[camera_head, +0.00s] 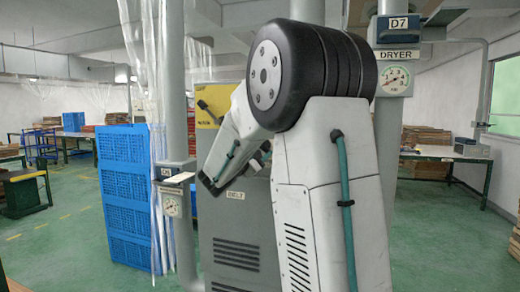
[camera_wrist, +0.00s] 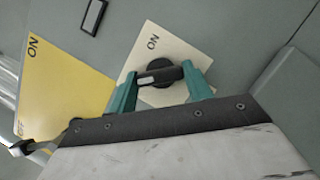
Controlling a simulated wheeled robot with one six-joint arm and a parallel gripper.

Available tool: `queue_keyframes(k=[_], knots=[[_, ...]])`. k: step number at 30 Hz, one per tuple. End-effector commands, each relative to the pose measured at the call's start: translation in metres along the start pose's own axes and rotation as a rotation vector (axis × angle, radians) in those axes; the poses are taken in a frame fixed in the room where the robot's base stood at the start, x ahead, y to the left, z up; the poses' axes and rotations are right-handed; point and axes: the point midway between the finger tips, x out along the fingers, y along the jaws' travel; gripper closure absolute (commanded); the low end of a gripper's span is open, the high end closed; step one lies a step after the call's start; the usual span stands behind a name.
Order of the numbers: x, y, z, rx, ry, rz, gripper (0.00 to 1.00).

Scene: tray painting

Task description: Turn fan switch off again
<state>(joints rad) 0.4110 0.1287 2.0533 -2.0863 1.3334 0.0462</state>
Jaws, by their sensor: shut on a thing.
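In the wrist view a black rotary switch knob (camera_wrist: 158,64) with a bar handle sits on a white plate (camera_wrist: 178,42) marked ON. My gripper (camera_wrist: 160,77) has its two teal fingers at the two ends of the bar handle and is shut on it. The bar lies nearly level across the wrist picture, slightly tilted. The ON mark is above the knob; the plate's lower part is hidden by my gripper. No fan name is readable. In the head view my arm covers the knob, and the fingers cannot be made out.
A yellow plate (camera_head: 208,105) with a dark lever is on the grey cabinet (camera_head: 240,245), above a BELT label (camera_head: 235,195). The yellow plate also shows in the wrist view (camera_wrist: 55,90).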

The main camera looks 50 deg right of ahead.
Motion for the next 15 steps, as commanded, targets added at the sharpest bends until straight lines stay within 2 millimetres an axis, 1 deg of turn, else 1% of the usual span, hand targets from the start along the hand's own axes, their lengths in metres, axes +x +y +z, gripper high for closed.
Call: queue_keyframes(k=[6,15], knots=[[-0.0006,-0.0024,-0.0009,-0.052,0.002,0.018,0.73],[-0.0006,-0.0027,-0.0010,-0.065,0.002,0.022,0.73]])
